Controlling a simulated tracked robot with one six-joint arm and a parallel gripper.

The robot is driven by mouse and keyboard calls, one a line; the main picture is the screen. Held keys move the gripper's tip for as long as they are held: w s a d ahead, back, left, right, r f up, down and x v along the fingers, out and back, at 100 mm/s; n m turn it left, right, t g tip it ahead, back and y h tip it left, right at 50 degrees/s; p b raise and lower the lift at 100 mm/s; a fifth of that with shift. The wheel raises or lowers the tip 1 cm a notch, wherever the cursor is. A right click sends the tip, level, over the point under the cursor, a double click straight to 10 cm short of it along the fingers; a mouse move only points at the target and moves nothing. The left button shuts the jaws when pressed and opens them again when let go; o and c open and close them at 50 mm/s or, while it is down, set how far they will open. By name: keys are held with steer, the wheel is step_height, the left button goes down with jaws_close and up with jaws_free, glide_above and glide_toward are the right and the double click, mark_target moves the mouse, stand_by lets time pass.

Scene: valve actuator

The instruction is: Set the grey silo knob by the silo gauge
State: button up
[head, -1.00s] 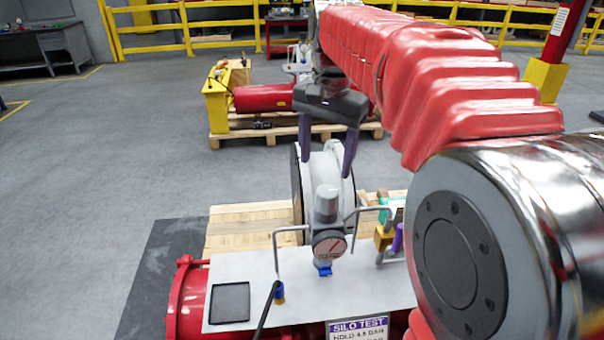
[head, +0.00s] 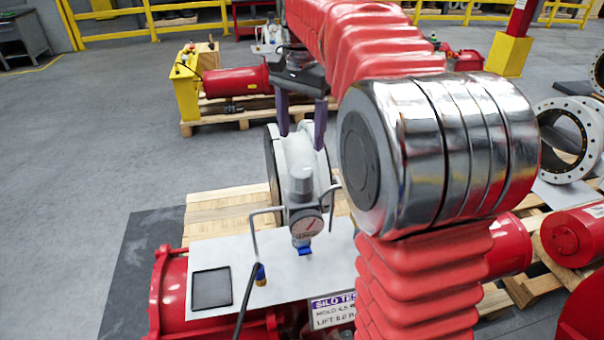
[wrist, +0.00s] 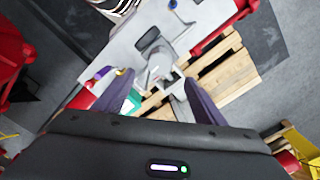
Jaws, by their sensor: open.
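The grey silo knob (head: 301,183) is an upright cylinder on top of the regulator in the head view. The round silo gauge (head: 306,226) sits just below it, with a pale face and reddish marks; I cannot read its needle. My gripper (head: 301,140) is open and empty, its two purple fingers pointing down above the knob, one to each side. No contact shows. In the wrist view the fingers (wrist: 157,80) are spread, with the regulator's grey parts between and beyond their tips.
A sign (head: 333,308) reads "SILO TE…", "HOLD 4.5", "LIFT 5.0", partly hidden by my arm. Bent grey pipes flank the regulator on a pale plate (head: 262,292). A white flanged valve body (head: 297,150) stands close behind. A black square pad (head: 211,289) lies left.

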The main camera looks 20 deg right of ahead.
mark_target(301, 170)
step_height(301, 170, down, 12)
steer(key=shift+f, duration=0.15)
stand_by(0.4)
steer(key=shift+c, duration=0.4)
steer(key=c, duration=1)
steer(key=shift+n, duration=0.5)
steer(key=n, duration=1)
steer(key=shift+n, duration=0.4)
